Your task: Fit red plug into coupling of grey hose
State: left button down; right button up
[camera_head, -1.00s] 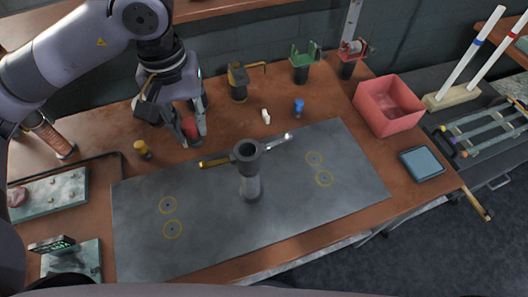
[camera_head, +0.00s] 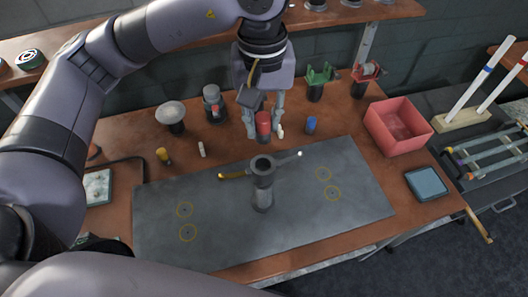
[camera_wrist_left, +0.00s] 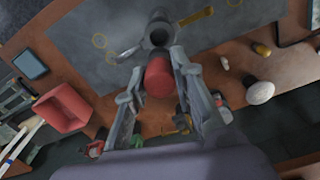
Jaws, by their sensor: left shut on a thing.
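My left gripper (camera_head: 263,130) is shut on the red plug (camera_head: 263,122), with one finger on each side of it. The plug appears held above the table, behind the grey hose's coupling. The coupling (camera_head: 262,165) is a dark grey upright tube with an open round top and stands on the grey mat (camera_head: 340,225). In the left wrist view the red plug (camera_wrist_left: 158,78) sits between the fingers, and the coupling's open mouth (camera_wrist_left: 158,35) shows just beyond it. The two look close but apart. The right gripper is not seen.
Yellow (camera_head: 163,156), white (camera_head: 201,149) and blue (camera_head: 311,125) small pieces stand behind the mat. A brass-coloured arm (camera_head: 236,175) and a silver one flank the coupling. A pink bin (camera_head: 398,127) stands at right. The mat's right half is mostly clear.

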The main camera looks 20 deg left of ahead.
pick_arm(q)
jog(key=p, duration=0.3)
send_near(263, 161)
jog(key=f, duration=0.1)
jog(key=s+f, duration=0.1)
jog(key=f, duration=0.3)
jog(key=shift+s+d+f, duration=0.2)
jog(key=shift+s+d, duration=0.1)
jog(key=shift+f, duration=0.1)
jog(key=shift+f, duration=0.15)
jog(key=shift+s+f+b, duration=0.2)
jog(key=shift+f+b, duration=0.25)
jog(key=shift+b, duration=0.4)
jog(key=c, duration=1.6)
grip_release()
jog(key=shift+s, duration=0.15)
jog(key=shift+c, duration=0.2)
jog(key=shift+o, duration=1.4)
jog(key=shift+w+f, duration=0.1)
jog(key=shift+w, duration=0.15)
